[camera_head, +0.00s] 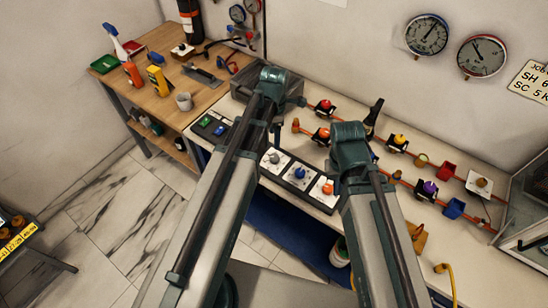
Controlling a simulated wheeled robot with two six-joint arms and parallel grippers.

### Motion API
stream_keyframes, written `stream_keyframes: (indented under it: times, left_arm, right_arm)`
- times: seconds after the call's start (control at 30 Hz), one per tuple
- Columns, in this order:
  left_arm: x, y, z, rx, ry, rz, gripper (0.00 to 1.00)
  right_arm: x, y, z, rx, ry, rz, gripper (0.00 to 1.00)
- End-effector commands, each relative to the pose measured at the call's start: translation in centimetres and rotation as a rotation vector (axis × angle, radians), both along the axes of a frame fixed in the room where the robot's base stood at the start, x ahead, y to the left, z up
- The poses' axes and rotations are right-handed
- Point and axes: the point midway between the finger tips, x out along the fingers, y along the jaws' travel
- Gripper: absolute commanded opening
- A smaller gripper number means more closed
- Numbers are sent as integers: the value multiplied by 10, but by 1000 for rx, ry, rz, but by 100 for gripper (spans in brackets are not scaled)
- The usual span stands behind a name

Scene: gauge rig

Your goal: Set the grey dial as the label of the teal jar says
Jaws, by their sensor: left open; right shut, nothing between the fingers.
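The grey dial (275,157) sits on a white plate, the leftmost of a row of three on a dark panel at the bench's front edge. Its pointer setting is too small to read. I cannot make out a teal jar or its label. My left arm rises just left of the grey dial, and my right arm rises to the right of the row.
A blue dial (300,173) and an orange dial (327,188) sit right of the grey one. Green (205,121) and blue (220,130) switches lie left of my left arm. Valves on copper pipes fill the bench behind. Two gauges (426,35) (482,56) hang on the wall.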

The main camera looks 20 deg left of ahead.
Motion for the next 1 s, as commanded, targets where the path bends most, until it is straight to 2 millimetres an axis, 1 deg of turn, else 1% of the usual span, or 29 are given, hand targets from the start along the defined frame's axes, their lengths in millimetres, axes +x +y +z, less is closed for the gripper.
stream_keyframes:
  times: [0.03, 0.6, 0.7, 0.8, 1.0]
  left_arm:
    - [0, 0, -14, 0, 0, 0, 74]
    - [0, 0, -95, 0, 0, -1, 74]
    - [0, 0, -106, 0, 0, -1, 74]
    - [0, 0, -111, 0, 0, -1, 74]
    - [0, 0, -112, 0, 0, -1, 74]
  right_arm:
    - [0, 0, -14, 0, 0, 0, 0]
    - [0, 0, -95, 0, 0, -2, 0]
    - [0, 0, -106, 0, 0, -2, 0]
    - [0, 0, -111, 0, 0, -2, 0]
    - [0, 0, -112, 0, 0, -2, 0]
